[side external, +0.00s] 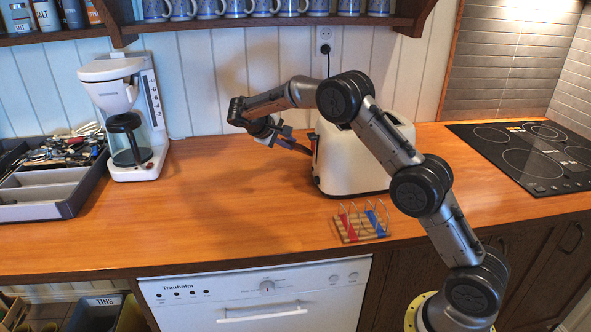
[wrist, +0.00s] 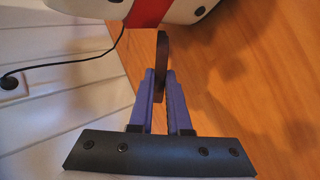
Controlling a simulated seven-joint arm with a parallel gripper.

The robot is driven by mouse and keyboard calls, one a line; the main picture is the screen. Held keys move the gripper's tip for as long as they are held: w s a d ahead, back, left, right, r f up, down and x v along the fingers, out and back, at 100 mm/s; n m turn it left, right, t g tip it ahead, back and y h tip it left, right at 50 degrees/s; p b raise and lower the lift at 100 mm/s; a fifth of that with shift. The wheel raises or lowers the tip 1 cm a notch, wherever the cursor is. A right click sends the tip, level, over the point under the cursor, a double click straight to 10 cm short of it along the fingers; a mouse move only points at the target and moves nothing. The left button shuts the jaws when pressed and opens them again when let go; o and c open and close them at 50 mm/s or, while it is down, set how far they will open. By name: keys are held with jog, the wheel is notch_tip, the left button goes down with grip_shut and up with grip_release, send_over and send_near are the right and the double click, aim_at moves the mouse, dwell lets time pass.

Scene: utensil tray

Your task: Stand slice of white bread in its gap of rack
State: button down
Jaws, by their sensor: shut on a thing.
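My gripper (wrist: 160,80) is shut on a thin, dark brown slice (wrist: 162,58), seen edge-on between the purple fingers. It looks like the bread slice's crust; its white face is hidden. In the side view, my gripper (side external: 280,133) is above the counter at the toaster's left end, and the slice (side external: 298,148) shows as a thin dark strip reaching towards the toaster. I cannot tell if they touch. The rack (side external: 360,222) stands near the counter's front edge, below the toaster in the picture, with wire hoops and red and blue parts.
The white toaster (side external: 345,165) stands beside my gripper; its red-striped end (wrist: 150,10) shows in the wrist view. A coffee maker (side external: 130,120) and utensil tray (side external: 45,190) are at left, a cooktop (side external: 530,155) at right. The counter (side external: 220,205) left of the rack is clear.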

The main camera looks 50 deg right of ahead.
jog(key=shift+f, duration=1.4)
jog(key=c, duration=1)
grip_release()
jog(key=shift+r, duration=0.1)
jog(key=v, duration=0.8)
